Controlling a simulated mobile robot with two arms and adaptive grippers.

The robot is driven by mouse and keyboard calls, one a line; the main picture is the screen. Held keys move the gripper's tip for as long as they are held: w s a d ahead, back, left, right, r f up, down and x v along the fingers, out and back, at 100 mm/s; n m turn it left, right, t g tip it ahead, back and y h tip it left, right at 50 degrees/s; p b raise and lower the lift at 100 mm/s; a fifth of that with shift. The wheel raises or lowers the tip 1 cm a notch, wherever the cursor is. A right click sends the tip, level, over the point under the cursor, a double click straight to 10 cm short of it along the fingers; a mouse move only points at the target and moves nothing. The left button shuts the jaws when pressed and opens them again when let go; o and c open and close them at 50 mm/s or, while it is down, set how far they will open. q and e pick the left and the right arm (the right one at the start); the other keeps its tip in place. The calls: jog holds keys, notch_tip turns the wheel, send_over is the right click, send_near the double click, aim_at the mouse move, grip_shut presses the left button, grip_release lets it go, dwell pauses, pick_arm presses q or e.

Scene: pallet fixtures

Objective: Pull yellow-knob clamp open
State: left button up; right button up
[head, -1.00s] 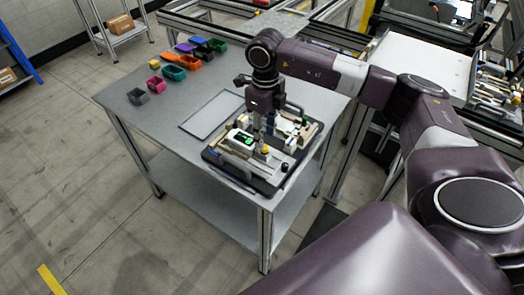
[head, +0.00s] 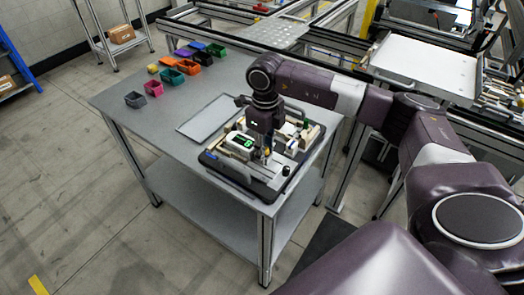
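The fixture pallet (head: 234,178), a dark-edged plate with several blocks and clamps, lies on the grey table. A device with a green display (head: 241,141) sits on it. The small yellow knob (head: 269,153) shows at the pallet's middle, partly hidden by my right gripper. My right gripper (head: 263,160) points down over the pallet, right at the yellow knob. Its fingers are too small and overlapped to tell whether they are open or touch the knob. The clamp's lever position cannot be made out. My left gripper is not in view.
A flat grey panel (head: 208,118) lies on the table (head: 150,122) behind the pallet. A black knob (head: 286,170) stands at the pallet's right corner. The table's left front is bare.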

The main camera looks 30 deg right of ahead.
grip_shut()
jog(key=shift+s+d, duration=0.1)
jog(key=shift+s, duration=0.1)
jog(key=shift+s+d, duration=0.2)
jog(key=shift+s, duration=0.35)
jog(key=shift+s+d, duration=0.2)
jog(key=shift+s, duration=0.3)
jog(key=o, duration=0.6)
grip_release()
jog(key=shift+w, duration=0.15)
jog(key=shift+r+p, duration=0.35)
jog(key=shift+r, duration=0.1)
jog(key=shift+r+p, duration=2.15)
jog(key=shift+r, duration=1.4)
